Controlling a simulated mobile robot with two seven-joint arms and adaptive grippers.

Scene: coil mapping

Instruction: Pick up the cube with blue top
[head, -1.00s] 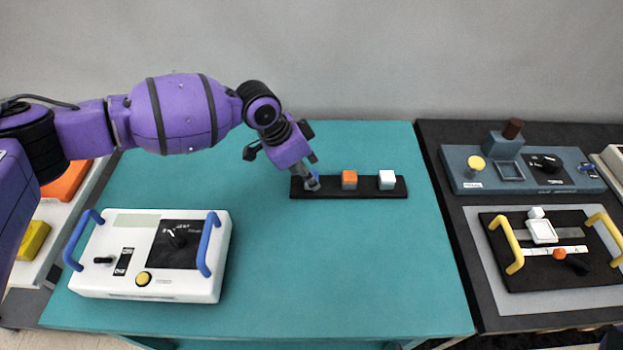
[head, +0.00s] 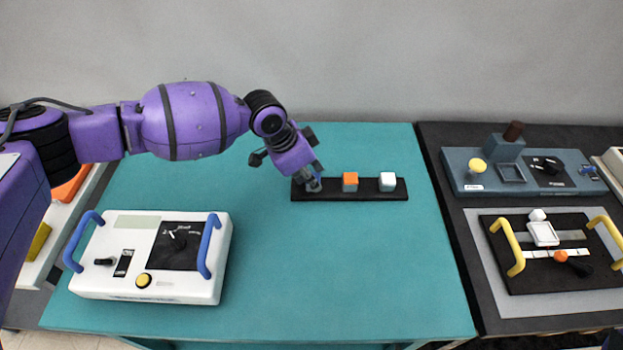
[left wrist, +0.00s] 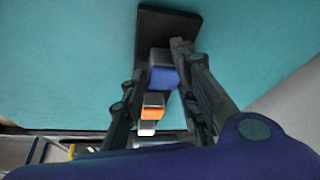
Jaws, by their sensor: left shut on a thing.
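The cube with the blue top (left wrist: 163,76) sits at the left end of a black strip (head: 331,190) and shows between the two fingers in the left wrist view. In the head view it is mostly hidden by the fingers. My left gripper (head: 313,186) points down at the left end of the strip, and in the left wrist view its fingers (left wrist: 162,62) stand on both sides of the blue cube, shut on it. I cannot tell whether the cube is off the strip. My right gripper is not in view.
An orange cube (head: 350,182) and a white cube (head: 387,182) stand on the strip to the right. A white box with blue handles (head: 130,290) stands at the front left of the teal table (head: 350,280). A dark table with devices (head: 480,310) is at the right. The table's front middle is clear.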

